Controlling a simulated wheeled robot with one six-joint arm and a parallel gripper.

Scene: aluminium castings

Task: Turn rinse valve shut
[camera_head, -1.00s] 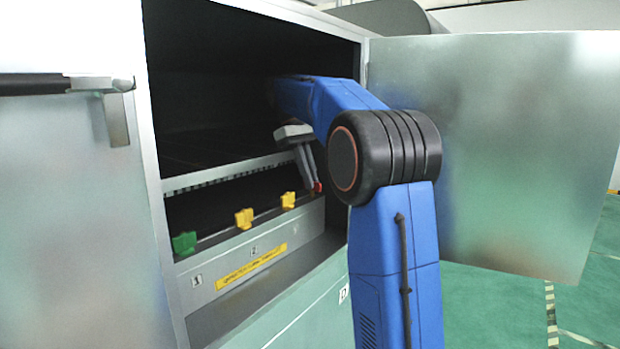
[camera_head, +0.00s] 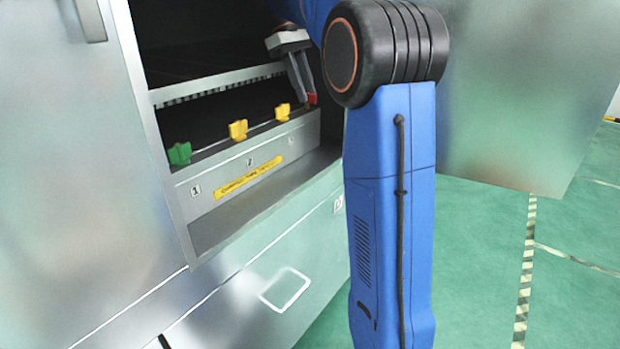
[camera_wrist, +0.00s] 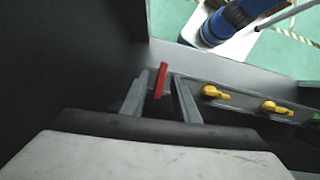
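A red valve handle (camera_head: 311,98) is at the far right end of a row of valve handles inside the open cabinet. It also shows in the wrist view (camera_wrist: 160,80), standing upright. My gripper (camera_wrist: 160,76) is open, with one finger on each side of the red handle and a gap visible on both sides. In the head view my gripper (camera_head: 304,88) partly covers that handle. Two yellow handles (camera_head: 238,130) (camera_head: 282,112) and a green handle (camera_head: 180,153) are further left. I cannot tell from the labels which one is the rinse valve.
A grey panel (camera_head: 290,155) with number labels and a yellow strip runs below the handles. The cabinet's side post (camera_head: 150,130) and dark interior hem in the arm. An open metal door (camera_head: 530,110) stands at the right. Green floor is clear beyond it.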

